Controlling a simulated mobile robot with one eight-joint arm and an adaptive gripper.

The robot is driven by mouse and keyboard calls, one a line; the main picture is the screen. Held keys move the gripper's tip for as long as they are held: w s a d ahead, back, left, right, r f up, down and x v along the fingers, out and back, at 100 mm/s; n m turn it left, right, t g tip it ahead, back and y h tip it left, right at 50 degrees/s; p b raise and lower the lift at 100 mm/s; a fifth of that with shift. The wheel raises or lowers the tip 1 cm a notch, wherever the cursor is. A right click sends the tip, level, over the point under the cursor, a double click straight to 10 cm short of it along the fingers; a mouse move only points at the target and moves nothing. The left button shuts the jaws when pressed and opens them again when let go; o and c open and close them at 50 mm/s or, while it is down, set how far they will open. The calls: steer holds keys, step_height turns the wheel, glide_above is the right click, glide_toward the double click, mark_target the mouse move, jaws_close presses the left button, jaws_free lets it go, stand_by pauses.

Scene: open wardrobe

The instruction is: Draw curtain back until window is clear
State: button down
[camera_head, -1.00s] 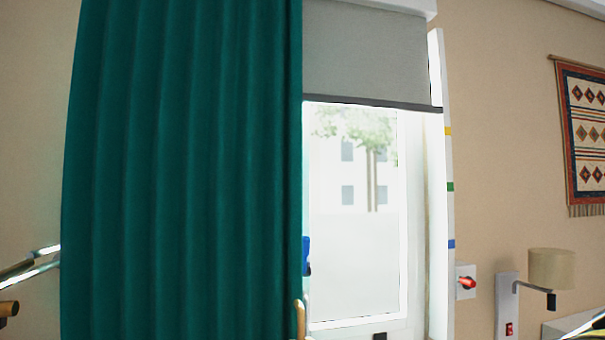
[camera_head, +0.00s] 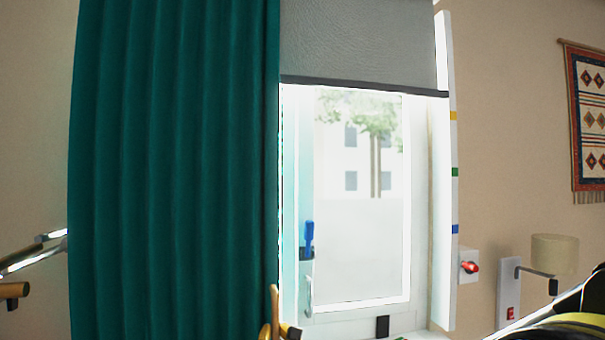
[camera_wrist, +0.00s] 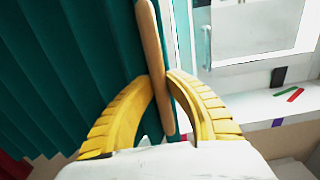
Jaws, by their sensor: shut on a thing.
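The teal curtain (camera_head: 175,170) hangs in folds over the left part of the window (camera_head: 360,220). Its right edge lies near the window's left frame, and most of the glass shows. A wooden rod (camera_wrist: 150,40) runs along the curtain's edge in the wrist view; its top also shows low in the head view (camera_head: 274,298). My gripper (camera_wrist: 160,84) has yellow curved fingers, one on each side of the rod, shut on it. In the head view, the gripper's lower part is cut off by the bottom edge.
A grey blind (camera_head: 360,45) covers the window's top. A blue-tipped window handle (camera_head: 309,238) stands close to the curtain's edge. A red knob (camera_head: 471,267) and a lamp (camera_head: 553,252) are on the right wall. A rail (camera_head: 35,255) is at the left. The sill (camera_wrist: 262,106) holds small coloured strips.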

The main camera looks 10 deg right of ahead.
steer(key=shift+a, duration=0.1)
stand_by(0.3)
steer(key=a, duration=0.7)
steer(key=shift+a, duration=0.4)
stand_by(0.4)
steer(key=a, duration=0.8)
stand_by(0.7)
steer(key=a, duration=0.8)
stand_by(0.7)
steer(key=a, duration=0.3)
steer(key=shift+a, duration=0.4)
